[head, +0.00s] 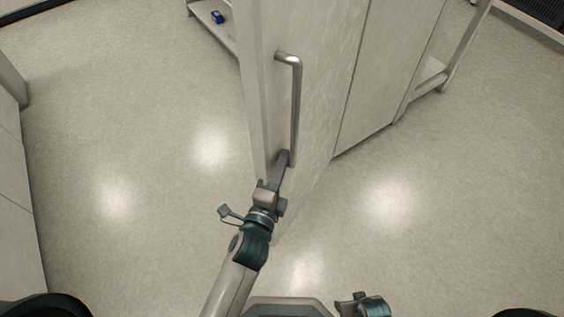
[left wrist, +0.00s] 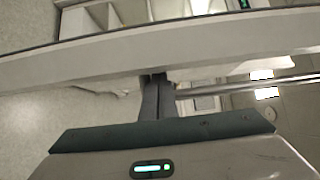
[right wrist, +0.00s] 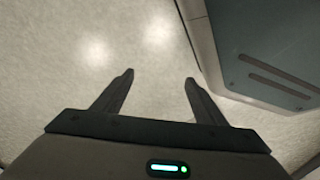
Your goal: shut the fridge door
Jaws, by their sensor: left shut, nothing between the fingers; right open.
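The fridge door (head: 325,60) stands open in the head view, its edge towards me. Its metal bar handle (head: 296,110) is upright on the face turned to the right. My left gripper (head: 283,156) is shut and empty, its fingertips at the door near the handle's lower end. In the left wrist view the shut fingers (left wrist: 157,82) reach up to the pale door edge (left wrist: 220,42); whether they touch is unclear. The handle (left wrist: 250,86) runs off to the right there. My right gripper (right wrist: 159,76) is open and empty over the floor; it shows partly in the head view (head: 362,304).
A pale cabinet side (head: 385,70) stands behind the door on the right. A low shelf (head: 212,30) with a small blue item (head: 217,17) is at the top left. Pale cabinets (head: 15,190) line the left edge. The floor (head: 120,120) is clear on both sides.

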